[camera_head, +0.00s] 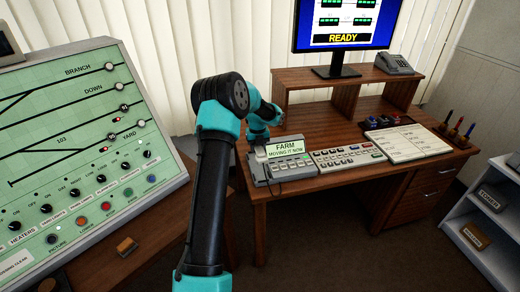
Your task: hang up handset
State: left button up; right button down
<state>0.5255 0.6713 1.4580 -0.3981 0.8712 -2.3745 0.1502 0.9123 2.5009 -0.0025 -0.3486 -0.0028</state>
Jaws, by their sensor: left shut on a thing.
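The desk telephone (290,172) is a grey console at the left end of the wooden desk, with a screen reading "FARM MOVING IT NOW". Its grey handset (259,153) shows at the console's left side, just below my left gripper (258,139). My left gripper is shut on the handset. My arm link and wrist hide much of the grip. I cannot tell whether the handset touches its cradle. My right gripper is not in view.
A button panel (348,156) and an open book (412,143) lie right of the console. A raised shelf (345,88) holds a monitor (345,22) and another phone (394,63). A white shelf unit (480,235) is at right.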

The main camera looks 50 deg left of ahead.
pick_arm(q)
jog(key=shift+f, duration=0.15)
jog(key=shift+f, duration=4.1)
jog(key=shift+f, duration=0.2)
jog(key=o, duration=1.1)
notch_tip(320, 180, up, 17)
jog(key=shift+r, duration=0.2)
